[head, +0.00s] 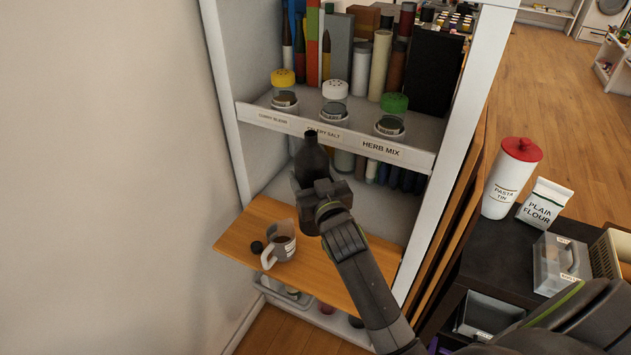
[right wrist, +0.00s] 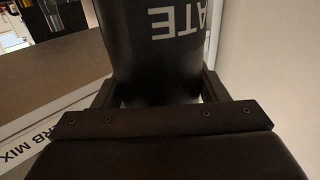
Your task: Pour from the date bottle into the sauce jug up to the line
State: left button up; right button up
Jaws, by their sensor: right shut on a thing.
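The date bottle (head: 311,158) is dark with a narrow neck. My right gripper (head: 322,190) is shut on it and holds it roughly upright, above and to the right of the jug. In the right wrist view the bottle (right wrist: 152,45) shows part of its white lettering between the fingers (right wrist: 158,92). The sauce jug (head: 283,241) is a small grey and white jug with a handle, standing on the wooden board (head: 330,262). Something dark shows inside it; its line cannot be made out. My left gripper is not in view.
A small dark cap (head: 257,247) lies beside the jug. Shaker jars (head: 334,101) stand on the labelled shelf (head: 415,157) above the board. A wall is close on the left. A pasta tin (head: 509,180) and flour bag (head: 544,205) stand at the right.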

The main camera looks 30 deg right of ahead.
jog(key=shift+r, duration=0.6)
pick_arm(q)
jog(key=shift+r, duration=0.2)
pick_arm(e)
jog(key=shift+f, duration=0.1)
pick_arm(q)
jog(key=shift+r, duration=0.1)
pick_arm(e)
jog(key=shift+d+r+p, duration=0.25)
jog(key=shift+r+p, duration=0.05)
pick_arm(q)
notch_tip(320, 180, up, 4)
jog(key=p, duration=0.3)
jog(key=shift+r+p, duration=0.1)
jog(key=shift+p, duration=0.2)
pick_arm(e)
jog(key=s+d+r, duration=0.2)
jog(key=d+r, duration=0.1)
jog(key=d, duration=0.2)
jog(key=shift+s+r, duration=0.15)
jog(key=shift+r, duration=0.05)
jog(key=shift+a, duration=0.1)
